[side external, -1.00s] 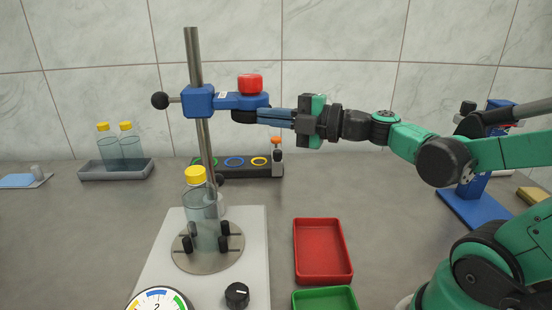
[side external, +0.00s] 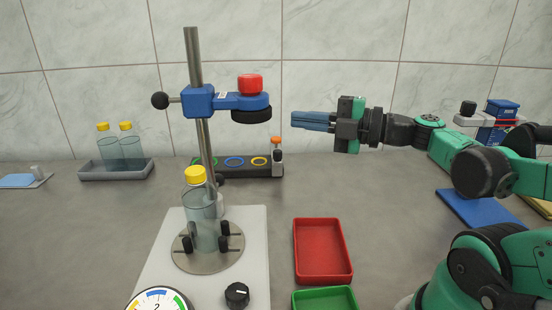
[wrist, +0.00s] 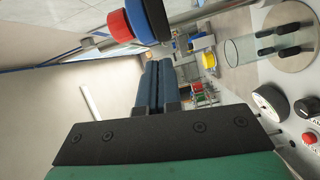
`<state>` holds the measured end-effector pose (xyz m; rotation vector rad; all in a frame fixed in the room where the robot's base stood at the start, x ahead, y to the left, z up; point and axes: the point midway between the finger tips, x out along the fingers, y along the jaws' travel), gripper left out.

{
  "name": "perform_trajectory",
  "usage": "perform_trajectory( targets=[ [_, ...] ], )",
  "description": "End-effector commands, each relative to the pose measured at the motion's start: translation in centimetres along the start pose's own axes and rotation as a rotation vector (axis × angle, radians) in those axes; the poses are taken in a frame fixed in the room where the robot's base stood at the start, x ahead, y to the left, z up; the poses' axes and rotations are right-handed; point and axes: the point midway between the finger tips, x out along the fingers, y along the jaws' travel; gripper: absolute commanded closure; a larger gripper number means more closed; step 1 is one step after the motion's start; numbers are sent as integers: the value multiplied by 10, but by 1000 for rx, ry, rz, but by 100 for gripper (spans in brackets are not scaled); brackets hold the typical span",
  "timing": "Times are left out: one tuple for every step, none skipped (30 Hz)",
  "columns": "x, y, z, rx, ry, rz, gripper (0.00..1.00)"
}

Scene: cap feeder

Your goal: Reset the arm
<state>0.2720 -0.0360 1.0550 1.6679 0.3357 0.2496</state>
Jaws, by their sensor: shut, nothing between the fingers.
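My gripper (side external: 294,121) is shut and empty in the side external view. It points left in free air, to the right of the blue clamp arm (side external: 232,101) and apart from it. In the wrist view its two blue fingers (wrist: 153,66) lie together. The clamp arm on the metal post (side external: 193,55) carries a red knob (side external: 250,84) on top and a black disc (side external: 251,117) below.
A red tray (side external: 346,277) and a green tray (side external: 325,297) lie below my gripper. A dark rack with coloured rings (side external: 208,172) is at the wall. Two yellow-capped bottles (side external: 126,128) stand in a grey tray (side external: 97,174) at the left. A blue-based device (side external: 480,212) stands at right.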

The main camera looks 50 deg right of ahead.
Motion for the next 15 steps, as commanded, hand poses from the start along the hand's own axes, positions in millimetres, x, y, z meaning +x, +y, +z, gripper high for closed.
perform_trajectory(
  targets=[
    [0, 0, 0, 0, 0, 0, 100],
    [0, 0, 0, 0, 0, 1, 100],
    [1, 1, 0, 3, -4, 7, 100],
    [1, 3, 1, 8, -10, 17, 100],
    [2, 6, 2, 15, -22, 35, 100],
    [4, 12, 5, 32, -45, 68, 100],
    [6, 17, 8, 52, -69, 100, 100],
    [7, 24, 12, 77, -101, 138, 100],
    [9, 33, 19, 124, -151, 195, 100],
    [10, 39, 25, 170, -195, 239, 100],
    [10, 44, 32, 225, -242, 280, 100],
    [10, 48, 41, 311, -312, 328, 100],
    [10, 49, 48, 384, -366, 355, 100],
    [10, 47, 55, 460, -420, 373, 100],
    [10, 41, 62, 566, -491, 381, 100]
  ],
)
